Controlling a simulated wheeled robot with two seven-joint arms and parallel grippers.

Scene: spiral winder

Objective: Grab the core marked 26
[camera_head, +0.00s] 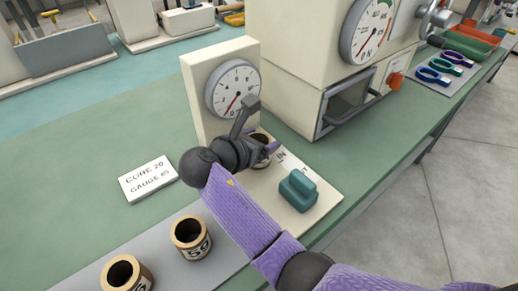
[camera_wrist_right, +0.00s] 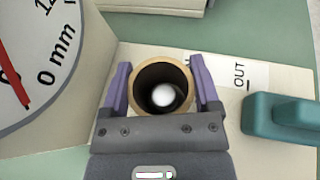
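My right gripper (camera_head: 264,148) is at the gauge stand, pointing down at a tan, hollow core (camera_wrist_right: 137,76). In the right wrist view its purple fingers (camera_wrist_right: 162,88) lie on either side of the core, close against its wall; whether they press on it cannot be told. The core stands on the cream base, and its number is hidden. In the head view my gripper covers most of it. Another core (camera_head: 190,232) marked 59 and a further core (camera_head: 126,274), its number cut off, stand on the grey strip. My left gripper is out of view.
The dial gauge (camera_head: 234,88) rises right behind my right gripper. A teal block (camera_head: 298,190) sits on the stand's base (camera_head: 318,205) beside an OUT label (camera_wrist_right: 240,75). A card (camera_head: 148,179) reading CORE and GAUGE lies left. A large machine (camera_head: 290,75) stands behind.

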